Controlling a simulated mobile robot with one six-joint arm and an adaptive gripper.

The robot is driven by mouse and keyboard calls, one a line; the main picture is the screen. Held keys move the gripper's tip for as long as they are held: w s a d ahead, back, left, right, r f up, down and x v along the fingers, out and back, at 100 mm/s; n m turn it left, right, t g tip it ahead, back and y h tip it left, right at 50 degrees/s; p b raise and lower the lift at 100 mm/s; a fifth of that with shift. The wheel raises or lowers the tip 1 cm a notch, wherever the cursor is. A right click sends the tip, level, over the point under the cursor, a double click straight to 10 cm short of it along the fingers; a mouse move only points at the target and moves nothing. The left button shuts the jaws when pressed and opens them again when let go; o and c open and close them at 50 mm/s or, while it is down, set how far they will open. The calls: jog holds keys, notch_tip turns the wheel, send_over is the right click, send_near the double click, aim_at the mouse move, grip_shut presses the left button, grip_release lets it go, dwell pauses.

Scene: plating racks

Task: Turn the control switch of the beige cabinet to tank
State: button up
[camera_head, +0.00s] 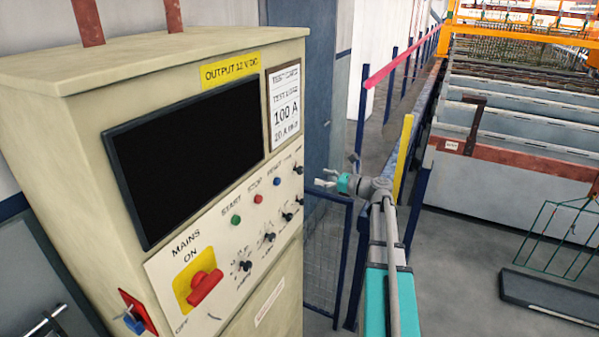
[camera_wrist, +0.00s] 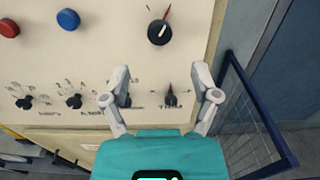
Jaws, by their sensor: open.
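The beige cabinet (camera_head: 60,130) stands at the left in the head view, and its control panel also fills the wrist view (camera_wrist: 110,55). The panel carries several small black knobs and a larger black knob (camera_wrist: 158,32) with a red tick at its upper right. The small labels are too blurred to tell which knob is the control switch. My gripper (camera_head: 324,178) points at the right part of the panel. In the wrist view my gripper (camera_wrist: 166,86) is open and empty, its fingers on either side of a small black knob (camera_wrist: 170,98). Whether they touch the panel is unclear.
A red mains switch (camera_head: 205,287) on a yellow plate sits low on the panel. A green button (camera_head: 236,219) and a red button (camera_wrist: 8,28) sit above the small knobs. A dark blue mesh fence (camera_head: 328,255) stands right of the cabinet. Grey tanks (camera_head: 490,195) lie further right.

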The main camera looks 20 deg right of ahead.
aim_at(302, 171)
jog(key=x, duration=0.8)
jog(key=shift+w+a, duration=0.1)
jog(key=shift+w, duration=0.05)
grip_shut()
dwell(0.3)
